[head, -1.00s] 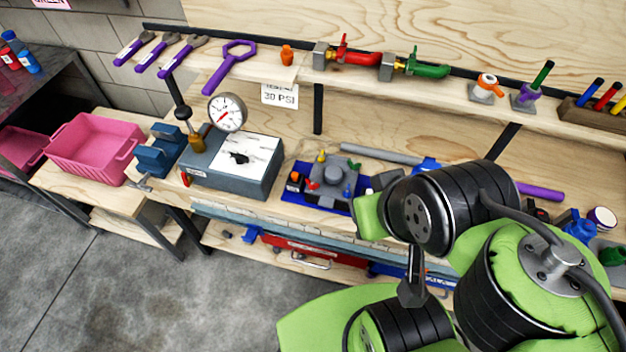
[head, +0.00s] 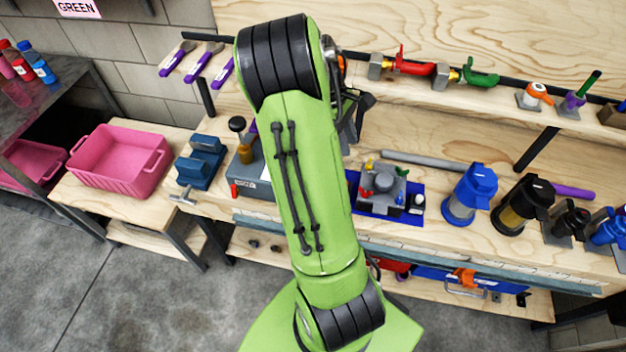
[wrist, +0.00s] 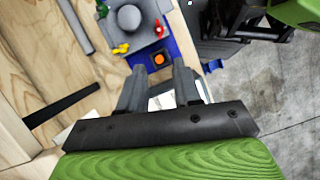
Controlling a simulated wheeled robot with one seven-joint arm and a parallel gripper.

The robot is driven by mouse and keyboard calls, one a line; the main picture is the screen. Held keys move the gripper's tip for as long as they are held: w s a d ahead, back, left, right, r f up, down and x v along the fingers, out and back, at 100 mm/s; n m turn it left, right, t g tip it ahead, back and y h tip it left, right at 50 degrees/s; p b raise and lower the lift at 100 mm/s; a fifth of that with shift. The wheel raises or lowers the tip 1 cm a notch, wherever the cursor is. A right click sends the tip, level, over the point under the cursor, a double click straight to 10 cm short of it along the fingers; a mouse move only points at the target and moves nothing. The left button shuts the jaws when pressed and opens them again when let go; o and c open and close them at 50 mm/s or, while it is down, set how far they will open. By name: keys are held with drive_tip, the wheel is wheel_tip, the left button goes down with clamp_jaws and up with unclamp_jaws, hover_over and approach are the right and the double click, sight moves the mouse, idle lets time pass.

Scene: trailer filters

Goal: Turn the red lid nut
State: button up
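A grey housing with a round lid (head: 384,186) sits on a blue mat (head: 372,208) on the bench, just right of my arm in the head view. In the wrist view the lid (wrist: 128,18) is at the top, beyond my fingers. In the head view my arm hides most of the gripper.
Blue (head: 470,195) and black (head: 522,205) filter canisters stand right of the mat. A grey rod (head: 425,161) lies behind it. A shelf with red (head: 412,66) and green valves runs above. The gauge box (head: 247,182) is partly behind my arm.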

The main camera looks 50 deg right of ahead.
sight(365, 190)
drive_tip(key=b+x, duration=0.1)
drive_tip(key=x, duration=0.4)
drive_tip(key=b+x, duration=0.1)
drive_tip(key=x, duration=0.5)
drive_tip(key=b+x, duration=0.1)
drive_tip(key=x, duration=0.4)
drive_tip(key=shift+s+d, duration=0.2)
drive_tip(key=shift+s, duration=0.15)
clamp_jaws()
